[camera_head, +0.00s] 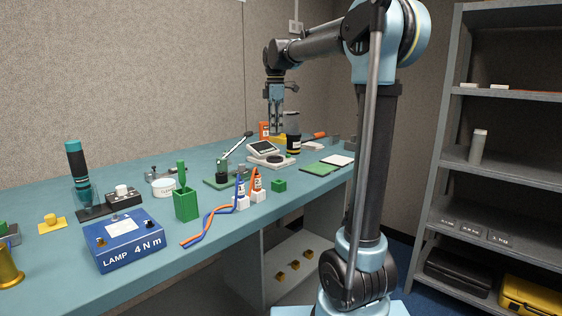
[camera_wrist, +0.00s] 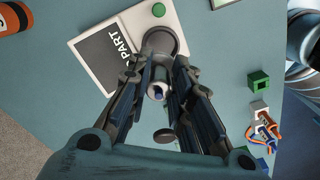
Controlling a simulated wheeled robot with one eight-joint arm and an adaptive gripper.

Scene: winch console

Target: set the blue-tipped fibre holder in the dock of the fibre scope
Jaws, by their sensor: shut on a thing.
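My gripper (camera_head: 276,112) is above the back of the bench, beside and over the fibre scope. The head view does not show the holder clearly.
A dark jar (camera_head: 293,138) and an orange container (camera_head: 264,130) stand close to the scope. A green block (camera_head: 279,186) and white blocks (camera_head: 258,195) with blue and orange cords stand nearer. A blue lamp box (camera_head: 128,240) and green cup (camera_head: 186,206) are front left.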

